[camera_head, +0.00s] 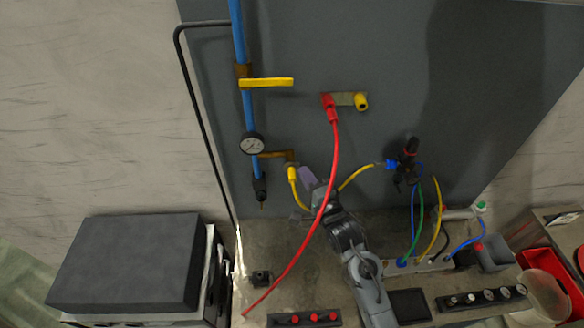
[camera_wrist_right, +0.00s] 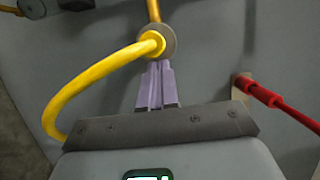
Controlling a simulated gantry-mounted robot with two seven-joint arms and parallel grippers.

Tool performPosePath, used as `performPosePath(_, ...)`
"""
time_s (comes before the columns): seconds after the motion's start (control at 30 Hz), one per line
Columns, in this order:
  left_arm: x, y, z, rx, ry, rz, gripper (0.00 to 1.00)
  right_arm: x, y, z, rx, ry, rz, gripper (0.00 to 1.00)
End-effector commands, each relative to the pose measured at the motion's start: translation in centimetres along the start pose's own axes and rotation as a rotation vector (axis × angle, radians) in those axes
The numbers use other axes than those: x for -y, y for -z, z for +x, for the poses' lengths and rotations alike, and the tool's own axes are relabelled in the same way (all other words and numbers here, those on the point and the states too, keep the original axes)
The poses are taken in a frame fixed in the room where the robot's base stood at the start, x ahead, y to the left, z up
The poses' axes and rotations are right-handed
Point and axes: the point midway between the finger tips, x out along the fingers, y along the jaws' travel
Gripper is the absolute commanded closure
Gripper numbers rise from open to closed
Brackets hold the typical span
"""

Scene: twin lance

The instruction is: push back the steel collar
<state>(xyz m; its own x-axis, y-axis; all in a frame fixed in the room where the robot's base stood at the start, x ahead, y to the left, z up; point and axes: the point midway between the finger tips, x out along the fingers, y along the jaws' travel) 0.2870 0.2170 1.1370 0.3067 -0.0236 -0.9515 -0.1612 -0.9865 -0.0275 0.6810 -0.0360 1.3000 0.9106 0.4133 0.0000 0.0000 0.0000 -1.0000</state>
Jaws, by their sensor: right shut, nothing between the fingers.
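The steel collar (camera_wrist_right: 171,40) is a grey disc around the end of the yellow hose fitting, in the right wrist view. The yellow hose (camera_wrist_right: 85,85) curves from it to the left; in the head view the hose fitting (camera_head: 291,173) hangs below a brass elbow. The collar is too small to make out in the head view. My right gripper (camera_wrist_right: 159,65) is shut and empty, its purple fingertips at the collar's lower edge; I cannot tell if they touch. In the head view my right gripper (camera_head: 305,174) is just right of the fitting. My left gripper is not in view.
A red hose (camera_head: 328,185) crosses in front of my right wrist. A pressure gauge (camera_head: 252,144) and a yellow lever (camera_head: 267,82) sit on the blue pipe at left. Cables and small connectors crowd the bench at right. A dark box (camera_head: 125,262) stands at lower left.

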Motion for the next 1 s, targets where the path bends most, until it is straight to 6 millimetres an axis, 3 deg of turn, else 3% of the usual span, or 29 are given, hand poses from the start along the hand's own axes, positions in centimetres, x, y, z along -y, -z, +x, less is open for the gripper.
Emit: performPosePath(1.0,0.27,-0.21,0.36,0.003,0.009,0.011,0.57,-0.02,0.36,0.98,0.0,0.0,0.0,1.0)
